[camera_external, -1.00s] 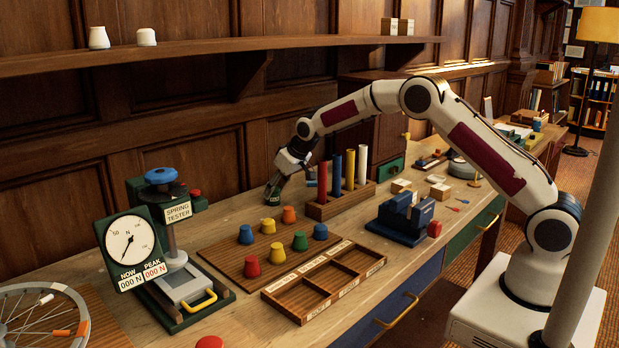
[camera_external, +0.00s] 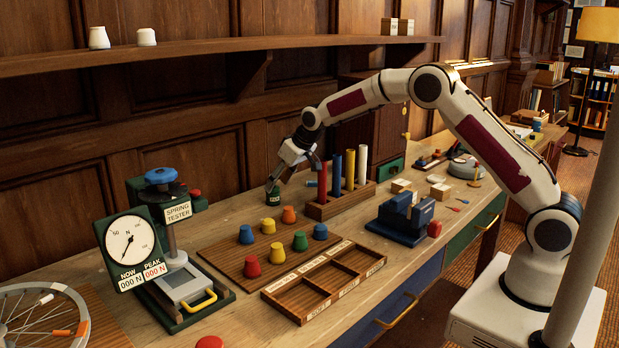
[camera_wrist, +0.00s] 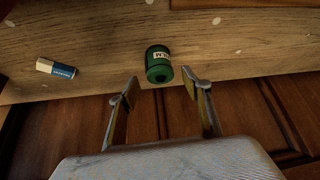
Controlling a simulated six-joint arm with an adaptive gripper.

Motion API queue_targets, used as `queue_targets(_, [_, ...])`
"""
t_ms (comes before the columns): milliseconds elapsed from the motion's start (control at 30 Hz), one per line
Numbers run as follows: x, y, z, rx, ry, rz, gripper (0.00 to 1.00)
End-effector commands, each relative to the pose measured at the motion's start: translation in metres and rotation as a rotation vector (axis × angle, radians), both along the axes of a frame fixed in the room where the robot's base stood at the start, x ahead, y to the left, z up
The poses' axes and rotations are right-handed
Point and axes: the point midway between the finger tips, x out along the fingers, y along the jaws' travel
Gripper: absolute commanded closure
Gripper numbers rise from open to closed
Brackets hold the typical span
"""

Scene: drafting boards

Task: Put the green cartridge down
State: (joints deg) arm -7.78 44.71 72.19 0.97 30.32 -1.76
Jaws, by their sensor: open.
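The green cartridge (camera_external: 272,197) stands on the bench near the back wall, left of the rack of coloured rods. In the wrist view the green cartridge (camera_wrist: 157,67) shows a pale label and a dark round end, just beyond the fingertips. My gripper (camera_external: 294,174) is open and empty, slightly above and to the right of the cartridge. In the wrist view the two fingers of my gripper (camera_wrist: 160,84) are spread wide, with the cartridge between their lines and nothing gripped.
A wooden rod rack (camera_external: 340,204) stands close on the right. A board with several coloured knobs (camera_external: 227,262) and a compartment tray (camera_external: 333,299) lie in front. A blue and white block (camera_wrist: 56,68) lies on the bench in the wrist view.

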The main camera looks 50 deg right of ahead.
Motion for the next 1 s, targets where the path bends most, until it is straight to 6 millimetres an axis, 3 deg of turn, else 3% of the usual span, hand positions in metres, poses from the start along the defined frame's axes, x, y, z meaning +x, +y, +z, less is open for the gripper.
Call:
queue_targets(600, [-0.037,-0.006,0.059,-0.001,0.000,-0.001,0.52])
queue_targets(1000, [-0.046,-0.007,0.073,-0.001,0.000,-0.001,0.52])
